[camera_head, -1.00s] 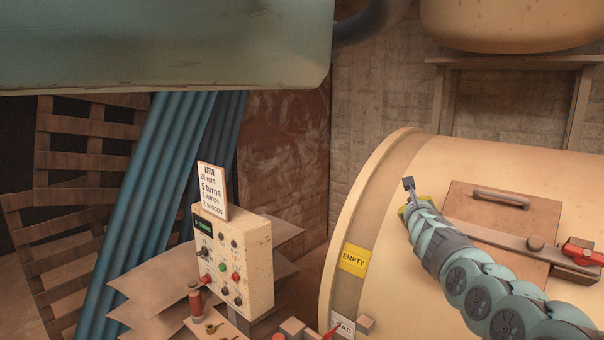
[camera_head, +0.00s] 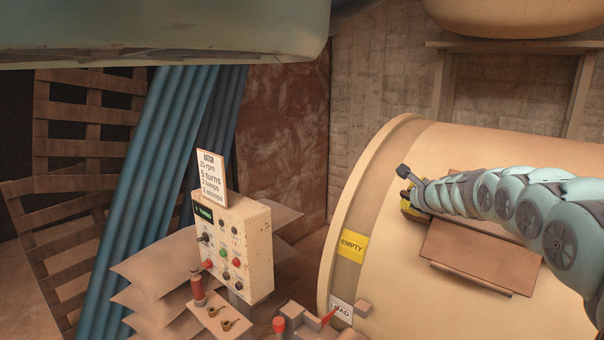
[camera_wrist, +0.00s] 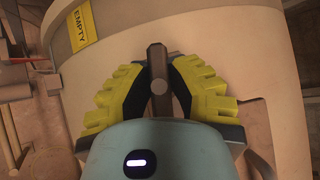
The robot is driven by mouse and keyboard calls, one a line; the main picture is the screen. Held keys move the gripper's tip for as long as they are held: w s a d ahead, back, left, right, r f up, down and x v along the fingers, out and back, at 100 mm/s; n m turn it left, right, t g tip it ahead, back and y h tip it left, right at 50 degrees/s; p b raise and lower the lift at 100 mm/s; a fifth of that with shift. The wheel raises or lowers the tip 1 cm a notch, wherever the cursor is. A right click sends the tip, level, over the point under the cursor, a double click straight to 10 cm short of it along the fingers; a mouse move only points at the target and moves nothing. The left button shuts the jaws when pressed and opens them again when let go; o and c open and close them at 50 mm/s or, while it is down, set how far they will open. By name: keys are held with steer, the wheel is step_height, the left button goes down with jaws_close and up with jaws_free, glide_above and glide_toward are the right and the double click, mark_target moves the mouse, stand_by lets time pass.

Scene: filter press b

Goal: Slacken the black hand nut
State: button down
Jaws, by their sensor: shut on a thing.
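The black hand nut shows in the wrist view (camera_wrist: 157,60) as a dark bar with a round grey hub, between my gripper's yellow-padded fingers. My gripper (camera_wrist: 160,88) is shut on it. In the head view, the nut's dark end (camera_head: 403,171) sticks out past my gripper (camera_head: 411,201), at the left of the hatch on the big cream drum (camera_head: 400,140). My arm comes in from the right across the drum and hides the hatch's upper part. The nut's seat is hidden.
The brown hatch (camera_head: 470,250) has a handle along its lower side. A yellow EMPTY sign (camera_head: 352,244) is on the drum's rim. A control box (camera_head: 240,245) with a notice card (camera_head: 211,176) stands left, before stacked sacks (camera_head: 150,265). A blue-green body (camera_head: 160,35) hangs across the top left.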

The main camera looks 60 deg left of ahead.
stand_by(0.4)
steer(key=c, duration=0.9)
jaws_free()
steer(key=shift+r, duration=0.1)
step_height(320, 180, up, 6)
steer(key=shift+w+f, duration=0.1)
steer(key=shift+f, duration=0.15)
steer(key=shift+a+r, duration=0.1)
steer(key=shift+r, duration=1.95)
steer(key=shift+r, duration=0.1)
